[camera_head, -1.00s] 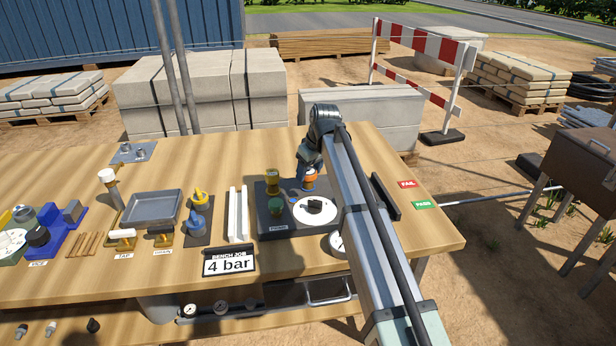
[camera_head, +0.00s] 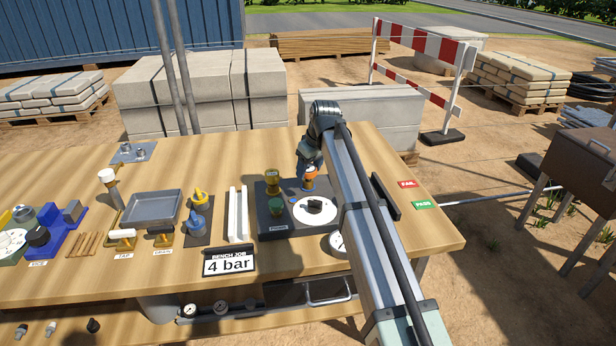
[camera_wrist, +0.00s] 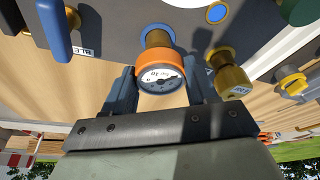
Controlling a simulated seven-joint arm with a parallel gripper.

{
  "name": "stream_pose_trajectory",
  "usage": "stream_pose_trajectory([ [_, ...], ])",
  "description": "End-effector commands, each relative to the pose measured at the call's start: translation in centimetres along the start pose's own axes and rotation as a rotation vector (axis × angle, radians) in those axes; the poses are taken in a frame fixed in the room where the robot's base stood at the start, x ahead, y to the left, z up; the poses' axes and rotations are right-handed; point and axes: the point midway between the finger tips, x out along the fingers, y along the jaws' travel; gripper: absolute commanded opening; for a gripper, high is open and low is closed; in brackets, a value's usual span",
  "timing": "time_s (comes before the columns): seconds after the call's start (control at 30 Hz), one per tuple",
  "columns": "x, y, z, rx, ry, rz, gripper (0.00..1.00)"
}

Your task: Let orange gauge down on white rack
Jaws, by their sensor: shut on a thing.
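The orange gauge (camera_wrist: 160,65) has an orange collar, a white dial and a brass stem. In the wrist view it sits between the two fingers of my gripper (camera_wrist: 162,82), which is shut on it. Its stem points at a blue-ringed spot on the dark test block; I cannot tell whether it touches. In the head view the orange gauge (camera_head: 310,172) shows small over the block's back right part, beside my gripper (camera_head: 309,168). The white rack (camera_head: 238,214), two upright white rails, stands left of the block and holds no gauge that I can see.
The dark test block (camera_head: 272,225) carries a brass fitting (camera_head: 272,178), a green knob (camera_head: 276,206) and a white disc (camera_head: 316,211). The "4 bar" sign (camera_head: 229,263) stands in front of the rack. A grey tray (camera_head: 153,207) and valves lie to the left.

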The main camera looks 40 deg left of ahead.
Motion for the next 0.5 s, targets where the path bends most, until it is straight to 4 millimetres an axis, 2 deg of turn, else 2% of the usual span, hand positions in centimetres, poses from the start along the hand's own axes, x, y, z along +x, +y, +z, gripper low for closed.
stream_pose_trajectory([
  [0.5, -1.2, 0.0, -0.4, 0.0, 0.0, 0.0, 0.0],
])
